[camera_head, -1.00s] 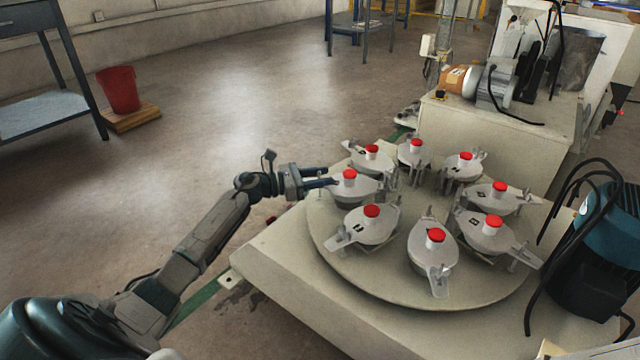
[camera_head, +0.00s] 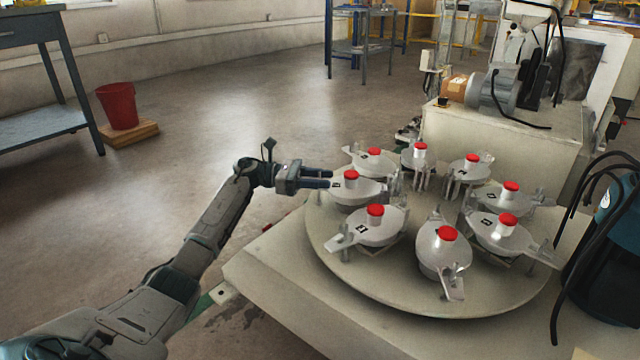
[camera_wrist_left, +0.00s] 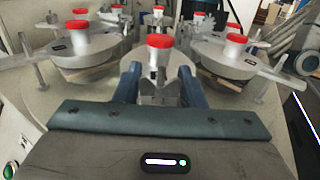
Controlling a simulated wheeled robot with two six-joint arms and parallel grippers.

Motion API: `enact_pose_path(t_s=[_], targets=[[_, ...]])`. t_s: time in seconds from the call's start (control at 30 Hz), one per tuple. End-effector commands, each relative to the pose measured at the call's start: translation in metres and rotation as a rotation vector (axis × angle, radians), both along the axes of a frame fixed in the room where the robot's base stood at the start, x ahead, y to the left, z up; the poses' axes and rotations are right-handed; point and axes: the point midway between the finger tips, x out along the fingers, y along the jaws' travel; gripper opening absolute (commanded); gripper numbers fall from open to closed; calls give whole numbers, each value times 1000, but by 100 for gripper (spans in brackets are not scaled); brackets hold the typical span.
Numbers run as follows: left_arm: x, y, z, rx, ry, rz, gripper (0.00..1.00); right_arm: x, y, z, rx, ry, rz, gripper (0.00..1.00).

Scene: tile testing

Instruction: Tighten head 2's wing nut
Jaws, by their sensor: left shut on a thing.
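The round turntable (camera_head: 330,262) carries several grey heads, each with a red-topped white knob. My left gripper (camera_head: 330,179) reaches in from the left to the outer end of the left-hand head (camera_head: 355,194), which has a small dark label too small to read surely. In the left wrist view, my left gripper (camera_wrist_left: 158,90) has one finger on each side of that head's small upright metal wing nut (camera_wrist_left: 153,88) and is shut on it. The head's red cap (camera_wrist_left: 160,41) stands just behind. The fingertip contact is partly hidden. My right gripper is not in view.
Neighbouring heads (camera_head: 369,230) and (camera_head: 372,162) sit close on both sides of the gripped one. A machine with a motor (camera_head: 492,90) stands behind the turntable, a dark-teal motor unit (camera_head: 603,240) at right. A red bucket (camera_head: 118,105) stands far left. The floor at left is open.

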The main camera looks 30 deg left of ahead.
Motion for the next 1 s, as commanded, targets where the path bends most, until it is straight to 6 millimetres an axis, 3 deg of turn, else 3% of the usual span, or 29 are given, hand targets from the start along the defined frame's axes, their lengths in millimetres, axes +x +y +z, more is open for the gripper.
enact_pose_path(t_s=[0.33,0.37,0.43,0.47,0.77,1.0], targets=[[1,0,1,0,-1,1,14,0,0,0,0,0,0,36],[1,0,1,0,-1,1,42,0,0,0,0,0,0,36],[1,0,1,-1,0,1,56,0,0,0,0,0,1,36],[1,0,1,-1,0,0,58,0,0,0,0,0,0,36],[-1,2,0,1,0,0,58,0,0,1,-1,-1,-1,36],[-15,34,3,2,4,2,58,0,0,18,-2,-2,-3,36]])
